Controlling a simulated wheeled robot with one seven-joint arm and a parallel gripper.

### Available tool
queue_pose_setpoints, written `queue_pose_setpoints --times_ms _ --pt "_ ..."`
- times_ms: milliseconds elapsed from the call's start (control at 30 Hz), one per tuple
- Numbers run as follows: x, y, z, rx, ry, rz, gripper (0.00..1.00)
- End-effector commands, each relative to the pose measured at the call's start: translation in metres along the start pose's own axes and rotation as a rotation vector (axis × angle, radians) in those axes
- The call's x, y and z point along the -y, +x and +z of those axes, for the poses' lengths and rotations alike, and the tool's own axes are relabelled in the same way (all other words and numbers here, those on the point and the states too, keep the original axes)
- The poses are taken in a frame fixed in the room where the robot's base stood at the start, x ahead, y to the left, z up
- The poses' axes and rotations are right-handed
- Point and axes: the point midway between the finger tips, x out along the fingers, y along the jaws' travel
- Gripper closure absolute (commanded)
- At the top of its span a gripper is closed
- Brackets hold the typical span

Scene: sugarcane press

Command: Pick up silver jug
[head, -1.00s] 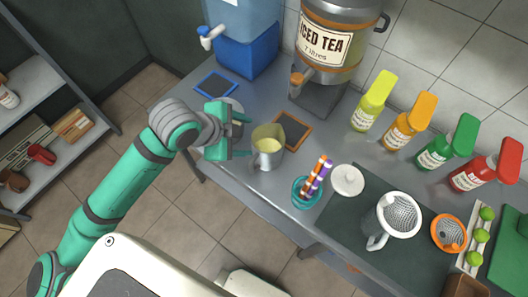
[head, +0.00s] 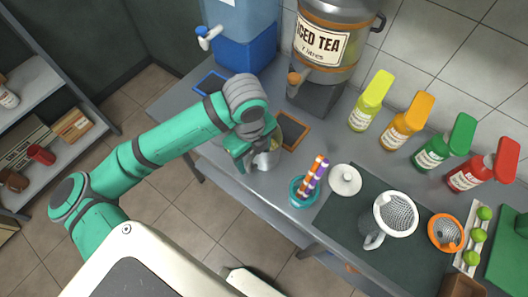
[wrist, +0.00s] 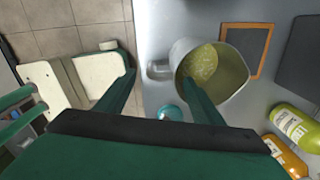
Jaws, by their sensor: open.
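The silver jug (head: 267,160) stands on the grey counter, mostly hidden behind my gripper (head: 250,152) in the head view. In the wrist view the jug (wrist: 236,93) shows from above, with yellowish foamy contents and its handle (wrist: 158,69) pointing left. My gripper (wrist: 157,78) is open in the wrist view. One finger lies to the left of the handle and the other overlaps the jug's opening, so the handle lies between them. I cannot tell how deep the fingertips are or whether they touch the jug.
A dark orange-framed board (head: 292,131) lies behind the jug. A teal cup with striped straws (head: 300,190) stands to its right, near a white lid (head: 345,180). The iced tea dispenser (head: 322,50) stands behind. Several coloured bottles (head: 405,125) line the wall.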

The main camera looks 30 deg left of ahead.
Motion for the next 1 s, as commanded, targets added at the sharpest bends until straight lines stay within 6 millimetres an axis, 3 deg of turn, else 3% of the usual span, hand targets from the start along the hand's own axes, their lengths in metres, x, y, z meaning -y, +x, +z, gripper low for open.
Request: queue_pose_setpoints --times_ms 100,367,633,967,1000 --pt "0.0 0.016 0.0 -0.003 -0.004 0.0 0.39" --pt "0.001 0.033 0.001 -0.002 -0.005 -0.002 0.39" --pt "0.001 0.069 0.005 -0.002 -0.005 -0.001 0.39" --pt "0.001 0.077 0.005 0.0 -0.004 -0.002 0.39" --pt "0.001 0.077 0.005 0.0 -0.004 -0.002 0.43"
